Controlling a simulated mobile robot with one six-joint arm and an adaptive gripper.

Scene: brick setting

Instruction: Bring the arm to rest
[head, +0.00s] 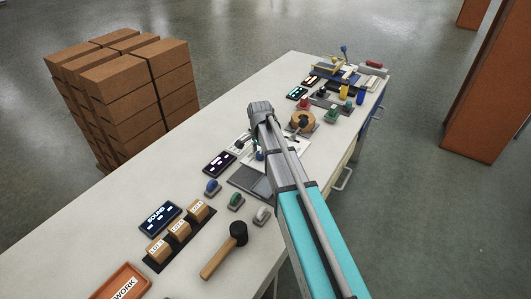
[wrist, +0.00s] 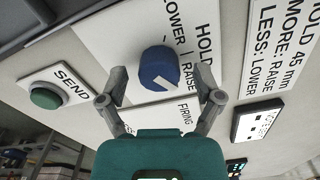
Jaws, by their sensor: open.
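My arm reaches from the lower right of the head view out over the workbench (head: 100,238). My gripper (wrist: 161,78) is open in the wrist view, with its two fingers spread on either side of a blue knob (wrist: 158,66) that has a white pointer. Nothing is held. I cannot tell whether the fingers touch the knob. The knob sits on a white panel lettered HOLD, LOWER and RAISE. In the head view my gripper is mostly hidden by the arm's end.
A green SEND button (wrist: 46,97) is left of the knob. A mallet (head: 226,250), labelled blocks (head: 179,230) and an orange tray (head: 104,286) lie on the near bench. Several devices crowd the far end. Brick stacks (head: 125,90) stand left; a brick pillar (head: 487,88) stands right.

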